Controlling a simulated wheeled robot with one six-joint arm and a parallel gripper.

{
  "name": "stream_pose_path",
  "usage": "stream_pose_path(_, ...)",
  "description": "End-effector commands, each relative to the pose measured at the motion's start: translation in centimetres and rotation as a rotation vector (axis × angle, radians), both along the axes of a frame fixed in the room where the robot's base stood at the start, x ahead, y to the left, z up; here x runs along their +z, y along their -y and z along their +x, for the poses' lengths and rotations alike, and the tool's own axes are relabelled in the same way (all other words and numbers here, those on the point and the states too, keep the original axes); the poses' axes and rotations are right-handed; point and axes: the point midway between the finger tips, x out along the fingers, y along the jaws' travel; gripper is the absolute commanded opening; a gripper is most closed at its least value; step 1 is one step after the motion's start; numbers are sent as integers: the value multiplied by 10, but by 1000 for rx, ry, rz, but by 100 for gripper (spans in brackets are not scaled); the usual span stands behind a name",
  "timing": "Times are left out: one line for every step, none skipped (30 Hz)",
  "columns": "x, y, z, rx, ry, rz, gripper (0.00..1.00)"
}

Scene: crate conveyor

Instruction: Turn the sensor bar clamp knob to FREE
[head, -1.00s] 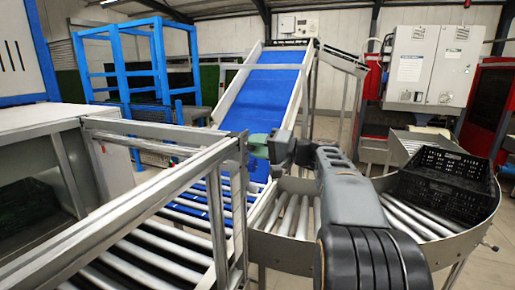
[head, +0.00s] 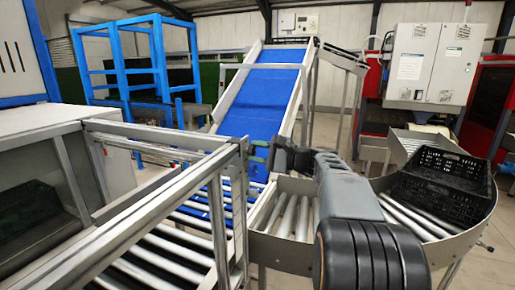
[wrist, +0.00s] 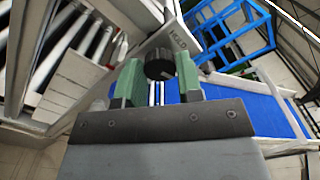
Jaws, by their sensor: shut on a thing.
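The clamp knob (wrist: 159,66) is round and black and sits between the two green fingertips of my gripper (wrist: 160,80) in the wrist view. The fingers are shut on its sides. No FREE marking can be read, and I cannot make out which way the knob points. In the head view my gripper (head: 260,151) is at the corner post of the metal frame (head: 236,175); the knob is too small or hidden to pick out there.
The metal frame spans a roller conveyor (head: 150,262) at the left. A blue belt incline (head: 262,105) rises behind. A black crate (head: 440,180) rests on the curved rollers at the right. Blue framing (head: 120,70) stands at the back left.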

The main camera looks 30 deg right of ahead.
Motion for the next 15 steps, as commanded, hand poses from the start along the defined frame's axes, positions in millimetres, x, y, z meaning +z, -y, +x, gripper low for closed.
stream_pose_path(3,0,0,-1,-22,26,10)
stream_pose_path(3,0,0,0,-36,40,10)
stream_pose_path(2,0,0,0,-53,60,10)
stream_pose_path(2,0,0,0,-64,71,10)
stream_pose_path(2,0,0,0,-77,84,10)
stream_pose_path(2,0,0,-1,-91,98,10)
stream_pose_path(2,0,0,-1,-102,110,10)
stream_pose_path(2,0,0,-1,-111,120,10)
stream_pose_path(1,0,0,-1,-121,131,10)
stream_pose_path(1,0,0,-1,-129,140,10)
stream_pose_path(1,0,0,-1,-136,147,10)
stream_pose_path(1,0,0,-1,-143,155,10)
stream_pose_path(1,0,0,-1,-148,161,10)
stream_pose_path(1,0,0,-1,-153,166,10)
stream_pose_path(0,0,0,-1,-159,172,10)
